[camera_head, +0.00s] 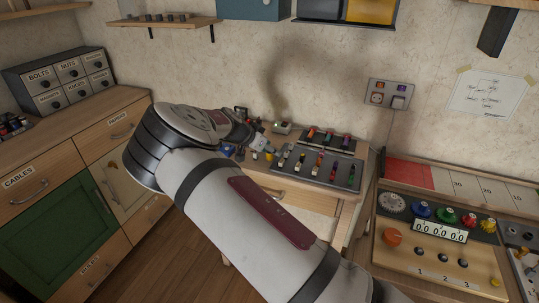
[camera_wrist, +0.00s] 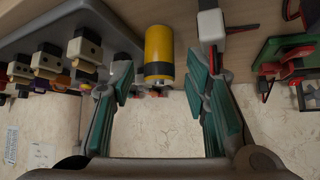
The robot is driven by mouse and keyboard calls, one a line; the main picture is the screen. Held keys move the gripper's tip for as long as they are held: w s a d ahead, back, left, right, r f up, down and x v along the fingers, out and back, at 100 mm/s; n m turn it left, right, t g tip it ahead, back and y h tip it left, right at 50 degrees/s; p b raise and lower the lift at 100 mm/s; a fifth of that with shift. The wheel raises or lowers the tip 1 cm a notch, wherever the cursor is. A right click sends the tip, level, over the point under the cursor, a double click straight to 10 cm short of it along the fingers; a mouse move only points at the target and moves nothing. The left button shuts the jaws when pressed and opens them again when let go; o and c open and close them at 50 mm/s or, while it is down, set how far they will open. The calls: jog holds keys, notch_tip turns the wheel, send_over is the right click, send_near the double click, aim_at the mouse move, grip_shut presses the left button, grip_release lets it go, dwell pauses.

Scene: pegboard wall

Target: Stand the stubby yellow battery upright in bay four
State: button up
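The stubby yellow battery (camera_wrist: 159,50), with a dark band at one end, shows at the top middle of the wrist view. It lies between and slightly beyond the fingertips of my gripper (camera_wrist: 157,78). The two teal-padded fingers are spread wide, with a gap on each side of the battery. In the head view my gripper (camera_head: 259,140) is small and partly hidden by my arm, over the left end of the wooden bench. A small yellow spot beside it seems to be the battery (camera_head: 269,156). I cannot make out which bay is number four.
A grey tray (camera_head: 342,182) with several coloured pieces stands right of my gripper. In the wrist view, several black-and-cream blocks (camera_wrist: 83,47) are on the left; a white-and-black piece (camera_wrist: 211,28) and green-and-red pieces (camera_wrist: 285,55) are on the right. The wall is close behind.

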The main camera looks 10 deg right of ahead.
grip_shut()
jog(key=shift+r, duration=0.1)
